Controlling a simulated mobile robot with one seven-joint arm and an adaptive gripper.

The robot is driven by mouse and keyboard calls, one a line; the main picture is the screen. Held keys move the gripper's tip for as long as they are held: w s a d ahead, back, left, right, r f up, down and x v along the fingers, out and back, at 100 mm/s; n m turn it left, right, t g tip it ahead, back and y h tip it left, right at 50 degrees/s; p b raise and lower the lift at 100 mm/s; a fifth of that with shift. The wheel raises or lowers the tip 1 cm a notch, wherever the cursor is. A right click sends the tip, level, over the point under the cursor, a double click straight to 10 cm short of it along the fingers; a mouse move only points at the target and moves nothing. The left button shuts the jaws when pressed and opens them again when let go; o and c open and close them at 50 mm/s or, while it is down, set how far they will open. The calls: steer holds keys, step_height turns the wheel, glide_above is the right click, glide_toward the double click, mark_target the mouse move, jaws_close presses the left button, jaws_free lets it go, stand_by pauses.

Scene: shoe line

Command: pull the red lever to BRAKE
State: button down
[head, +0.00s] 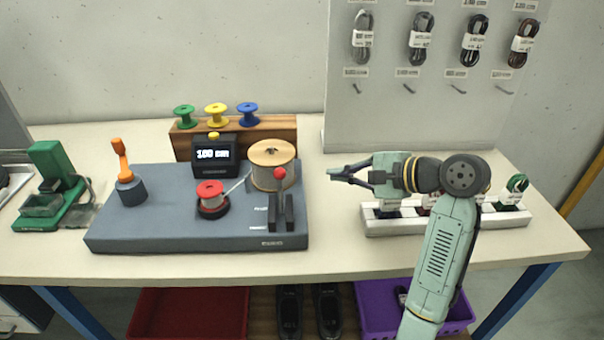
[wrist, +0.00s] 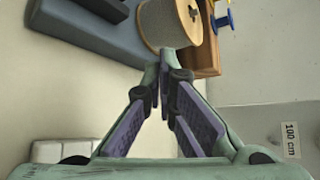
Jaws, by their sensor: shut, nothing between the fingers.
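The red lever's round knob (head: 280,174) stands above a dark slotted bracket (head: 281,212) at the right end of the grey machine base (head: 150,225). Small labels lie beside the bracket; I cannot read them. My gripper (head: 331,172) is shut and empty, to the right of the knob and apart from it, pointing left. In the wrist view my shut fingertips (wrist: 167,52) show in front of the large spool (wrist: 172,22). The red knob does not show there.
The large spool (head: 272,165) stands just behind the lever. A red spool (head: 210,194), a display (head: 214,156) reading 100 cm and an orange handle (head: 122,160) are further left. A white tray (head: 400,226) lies below my arm. The pegboard (head: 410,115) stands behind.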

mark_target(280, 192)
steer(key=b+x, duration=0.2)
steer(key=x, duration=0.1)
steer(key=b+x, duration=0.2)
steer(key=x, duration=0.2)
steer(key=b+x, duration=0.3)
steer(key=shift+a+f, duration=0.1)
steer(key=shift+f, duration=0.35)
steer(key=s+r, duration=0.1)
steer(key=s+a+r, duration=0.1)
steer(key=s+r, duration=0.1)
steer(key=shift+a, duration=0.25)
steer(key=shift+s+r+n+t+b, duration=0.3)
steer(key=shift+s+n+t, duration=0.2)
steer(key=shift+t, duration=0.1)
steer(key=shift+s+r+n+t+y+b, duration=0.15)
steer(key=shift+s+n+t+y+b, duration=0.25)
steer(key=shift+s+r+n+t+y+b, duration=0.15)
steer(key=shift+s+n+t+y+b, duration=0.35)
steer(key=shift+s+n+t+b, duration=0.35)
steer(key=s+n+t+y+b, duration=0.1)
steer(key=s+n+b, duration=0.1)
steer(key=b, duration=0.2)
steer(key=s+n+t+y+b, duration=0.1)
steer(key=s+n+y+b, duration=0.1)
steer(key=b, duration=0.1)
steer(key=shift+n+b, duration=0.25)
steer(key=shift+b, duration=0.1)
steer(key=shift+s+r+n+y+b, duration=0.15)
steer(key=shift+s+n+y+b, duration=0.2)
steer(key=shift+n+y+b, duration=0.2)
